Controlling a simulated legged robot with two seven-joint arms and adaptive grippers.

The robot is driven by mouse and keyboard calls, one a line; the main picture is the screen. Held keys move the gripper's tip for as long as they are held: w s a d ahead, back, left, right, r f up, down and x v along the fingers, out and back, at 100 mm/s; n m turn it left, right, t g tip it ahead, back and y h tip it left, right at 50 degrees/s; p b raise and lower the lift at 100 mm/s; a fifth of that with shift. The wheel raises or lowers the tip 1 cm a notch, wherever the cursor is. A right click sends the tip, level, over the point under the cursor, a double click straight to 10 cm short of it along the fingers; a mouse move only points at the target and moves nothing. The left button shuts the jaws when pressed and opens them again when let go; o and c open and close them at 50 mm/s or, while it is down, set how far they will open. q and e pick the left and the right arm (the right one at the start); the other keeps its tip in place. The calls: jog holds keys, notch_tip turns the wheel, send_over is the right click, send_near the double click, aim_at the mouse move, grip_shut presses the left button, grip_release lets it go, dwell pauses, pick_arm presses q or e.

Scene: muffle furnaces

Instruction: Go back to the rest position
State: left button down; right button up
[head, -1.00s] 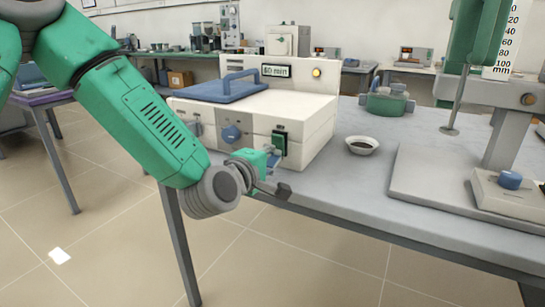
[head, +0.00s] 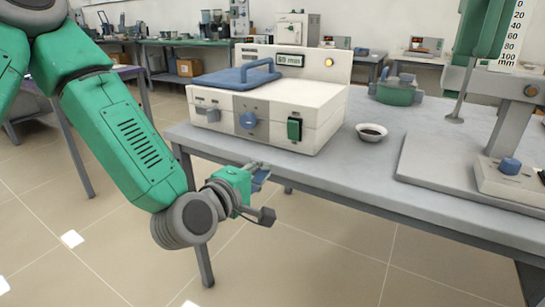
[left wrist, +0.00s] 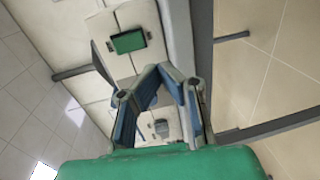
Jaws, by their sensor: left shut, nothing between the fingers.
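My left gripper (head: 262,195) is in front of the table's front edge in the head view, below the white box device. It is shut and empty, and apart from the device. In the left wrist view its blue-padded fingers (left wrist: 152,76) meet at their tips, with the device's green switch (left wrist: 128,41) beyond them. The white device (head: 285,105) stands on the table with a blue lid handle, a blue knob (head: 248,120), a green switch (head: 294,129) and a "60 min" display. My right gripper is not in view.
The grey table (head: 345,175) holds a small white dish (head: 371,132) with dark contents, a green round pot (head: 397,93) and a stand with a millimetre scale (head: 510,35). The tiled floor (head: 300,260) below the gripper is clear. Other benches stand behind.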

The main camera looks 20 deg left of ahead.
pick_arm(q)
jog(key=shift+s+a+f, duration=0.1)
jog(key=shift+s+f, duration=0.1)
jog(key=shift+s, duration=0.7)
jog(key=s+f+m+g+p, duration=0.9)
jog(key=s+f+m+g, duration=0.3)
jog(key=s+f, duration=0.65)
jog(key=s+a+f+m+g+p, duration=0.1)
jog(key=s+m+g, duration=0.1)
jog(key=s, duration=0.3)
jog(key=s+a+f+m+g+y+p, duration=0.1)
jog(key=s+a+m+p, duration=0.1)
jog(key=s, duration=0.3)
jog(key=shift+f+m+g, duration=0.4)
jog(key=shift+m, duration=0.4)
